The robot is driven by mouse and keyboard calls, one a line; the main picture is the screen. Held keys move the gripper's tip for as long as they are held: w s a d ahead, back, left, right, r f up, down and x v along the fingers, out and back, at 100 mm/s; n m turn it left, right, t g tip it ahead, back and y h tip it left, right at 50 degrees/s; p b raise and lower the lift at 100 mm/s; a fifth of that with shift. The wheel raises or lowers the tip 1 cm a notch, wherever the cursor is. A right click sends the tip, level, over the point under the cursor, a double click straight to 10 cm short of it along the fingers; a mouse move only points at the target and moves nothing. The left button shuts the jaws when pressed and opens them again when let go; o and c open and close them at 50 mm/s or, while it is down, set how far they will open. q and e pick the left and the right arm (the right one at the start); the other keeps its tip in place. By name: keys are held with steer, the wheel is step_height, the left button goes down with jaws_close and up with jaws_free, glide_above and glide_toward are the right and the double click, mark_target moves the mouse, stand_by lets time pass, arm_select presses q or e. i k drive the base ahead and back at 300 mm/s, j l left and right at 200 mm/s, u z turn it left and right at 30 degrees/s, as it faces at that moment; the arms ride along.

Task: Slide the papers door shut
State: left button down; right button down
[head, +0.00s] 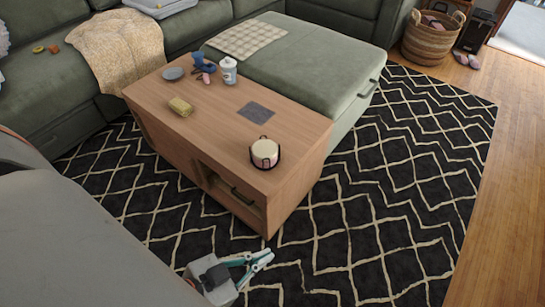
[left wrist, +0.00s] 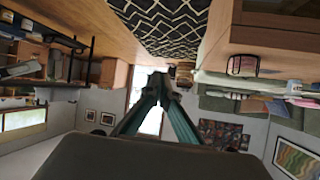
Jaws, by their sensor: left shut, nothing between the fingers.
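The wooden coffee table (head: 205,120) stands on the patterned rug with a partly open compartment in its front side, facing me. A wooden panel (head: 170,145) covers the left part of that side; I cannot tell for sure which panel is the papers door. The dark opening (head: 232,190) shows to the right, with something pale inside. My left gripper (head: 266,258) is low over the rug in front of the table, apart from it, shut and empty. The left wrist view shows its fingers (left wrist: 162,80) meeting at the tips, with the table (left wrist: 275,35) upside down at upper right. My right gripper is not in view.
A lidded jar in a dark holder (head: 265,152), a sponge-like block (head: 180,107), a grey square (head: 257,112) and a white canister (head: 228,71) stand on the table. The green sectional (head: 320,60) adjoins the table's back.

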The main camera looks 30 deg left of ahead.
mark_target(172, 154)
steer(key=u, duration=1.8)
